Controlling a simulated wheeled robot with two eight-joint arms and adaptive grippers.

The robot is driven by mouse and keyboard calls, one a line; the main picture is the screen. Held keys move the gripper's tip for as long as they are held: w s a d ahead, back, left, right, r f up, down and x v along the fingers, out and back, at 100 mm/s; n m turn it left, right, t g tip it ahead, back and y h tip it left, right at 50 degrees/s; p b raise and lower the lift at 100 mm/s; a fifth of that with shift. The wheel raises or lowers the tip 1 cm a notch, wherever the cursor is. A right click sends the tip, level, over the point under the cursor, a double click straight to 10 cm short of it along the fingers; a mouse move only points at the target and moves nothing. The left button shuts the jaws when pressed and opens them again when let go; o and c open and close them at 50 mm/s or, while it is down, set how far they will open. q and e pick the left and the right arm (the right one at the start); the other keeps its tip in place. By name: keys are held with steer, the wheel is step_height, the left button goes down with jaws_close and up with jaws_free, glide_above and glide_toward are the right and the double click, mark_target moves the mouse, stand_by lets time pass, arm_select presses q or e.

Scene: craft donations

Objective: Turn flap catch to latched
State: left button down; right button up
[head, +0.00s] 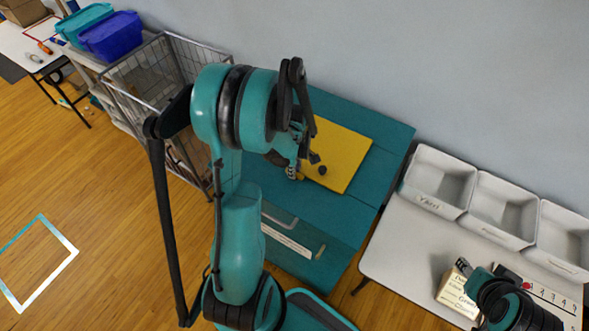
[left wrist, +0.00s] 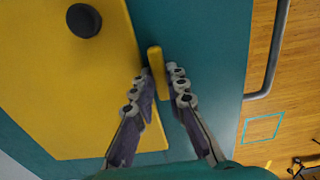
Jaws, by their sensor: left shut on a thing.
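The yellow flap (head: 345,160) lies on the teal cabinet (head: 375,128), with a round black knob (head: 322,170). In the left wrist view the flap (left wrist: 60,90) and its knob (left wrist: 84,20) fill the left side. The flap catch (left wrist: 156,62) is a small yellow bar at the flap's edge, roughly upright in that picture. My left gripper (left wrist: 160,82) is shut on the catch, one finger on each side. In the head view my left gripper (head: 300,166) is at the flap's left edge, and the catch is hidden. My right gripper (head: 463,267) is at the lower right; its jaw opening is unclear.
Grey bins (head: 437,180) stand on a white table (head: 400,245) to the right, with a cream labelled box (head: 456,294) near my right gripper. A wire cage cart (head: 150,75) stands left of the cabinet. The wooden floor at left is open.

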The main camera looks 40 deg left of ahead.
arm_select(q)
steer(key=shift+m, duration=0.3)
steer(key=m+b, duration=0.2)
steer(key=m, duration=0.1)
steer(key=m+b, duration=0.1)
steer(key=m, duration=0.3)
steer(key=shift+m, duration=0.3)
steer(key=m+b, duration=0.1)
steer(key=m, duration=0.3)
steer(key=shift+b, duration=0.35)
steer(key=m+b, duration=0.1)
steer(key=m, duration=0.4)
steer(key=shift+m, duration=0.5)
steer(key=c, duration=1.5)
jaws_free()
steer(key=shift+c, duration=0.2)
